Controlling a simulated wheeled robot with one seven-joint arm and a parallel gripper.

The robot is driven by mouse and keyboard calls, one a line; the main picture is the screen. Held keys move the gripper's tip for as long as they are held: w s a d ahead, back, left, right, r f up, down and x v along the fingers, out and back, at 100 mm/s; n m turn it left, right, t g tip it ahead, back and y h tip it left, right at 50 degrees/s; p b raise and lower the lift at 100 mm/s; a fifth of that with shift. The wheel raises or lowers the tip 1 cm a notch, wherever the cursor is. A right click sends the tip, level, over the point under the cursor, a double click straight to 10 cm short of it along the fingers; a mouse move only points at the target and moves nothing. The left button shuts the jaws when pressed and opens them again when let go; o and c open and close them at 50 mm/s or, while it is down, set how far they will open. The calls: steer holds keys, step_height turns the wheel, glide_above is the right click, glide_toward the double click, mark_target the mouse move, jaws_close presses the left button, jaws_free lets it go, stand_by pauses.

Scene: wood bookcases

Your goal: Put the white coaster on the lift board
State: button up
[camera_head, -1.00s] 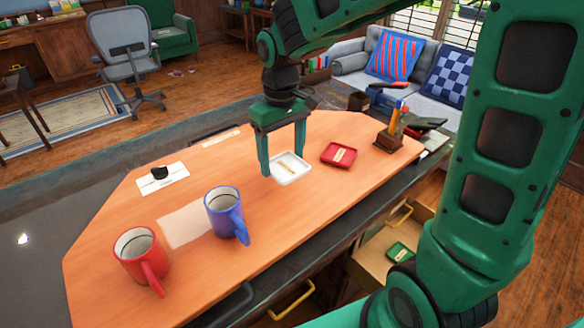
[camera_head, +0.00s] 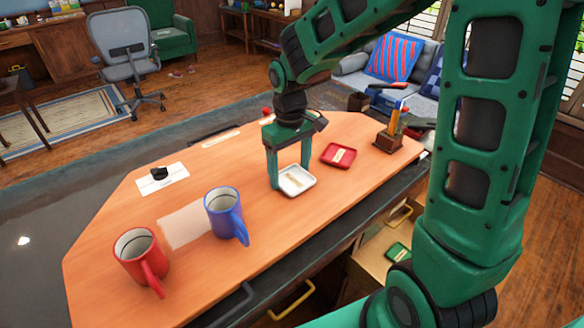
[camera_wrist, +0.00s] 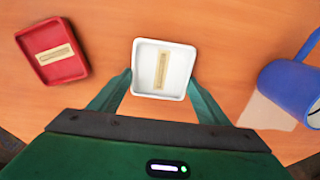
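The white coaster (camera_head: 296,180) is a small square tray with a tan label, low over or on the orange wooden top (camera_head: 110,240); I cannot tell if it touches the wood. My gripper (camera_head: 290,177) points down with one finger on each side of it. In the wrist view the white coaster (camera_wrist: 163,68) sits between the fingertips, which appear to press its sides near its closer edge. No part is clearly marked as the lift board; a pale flat rectangle (camera_head: 182,229) lies on the wood near the mugs.
A red coaster (camera_head: 338,155) lies right of my gripper. A blue mug (camera_head: 221,201) and a red mug (camera_head: 136,249) stand on the left. A pen holder (camera_head: 388,142) stands at the right end. An open drawer below holds a green coaster (camera_head: 397,251).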

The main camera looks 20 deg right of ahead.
mark_target(290, 178)
steer(key=o, duration=0.4)
steer(key=shift+o, duration=0.2)
steer(key=shift+r, duration=0.1)
step_height(290, 178, up, 12)
steer(key=s+d+f+m, duration=0.2)
steer(key=s+d+m, duration=0.3)
steer(key=s+d, duration=0.4)
steer(key=s+d+f+m, duration=0.3)
steer(key=s+d+m, duration=0.2)
steer(key=s+d, duration=0.5)
steer(key=s, duration=0.6)
steer(key=shift+f, duration=0.2)
steer(key=shift+s, duration=0.1)
